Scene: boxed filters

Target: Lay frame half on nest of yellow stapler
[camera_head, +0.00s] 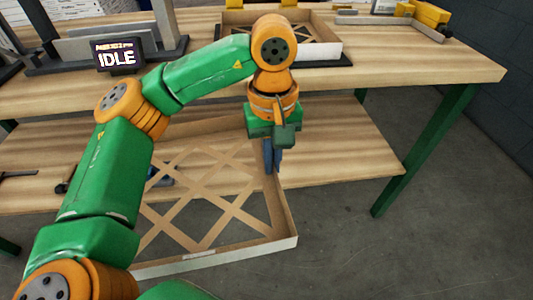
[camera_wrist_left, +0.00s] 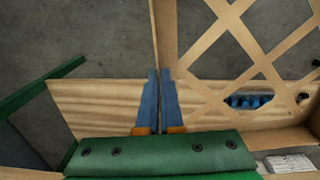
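The frame half (camera_head: 287,222), a shallow cardboard frame with a crossed lattice, is in front of the lower shelf and overlaps it in the head view. My left gripper (camera_head: 272,168) is at its right side wall. In the left wrist view the blue fingers (camera_wrist_left: 159,90) stand on either side of the thin wall of the frame half (camera_wrist_left: 156,35), closed on it. A yellow stapler (camera_head: 430,14) is at the upper right on the bench. My right gripper is not in view.
A display reading IDLE (camera_head: 117,57) stands on the bench (camera_head: 440,75) at left, beside grey and dark uprights. The lower shelf (camera_head: 350,160) is clear at right. A blue object (camera_wrist_left: 250,101) shows through the lattice. A green leg (camera_head: 425,150) stands at right.

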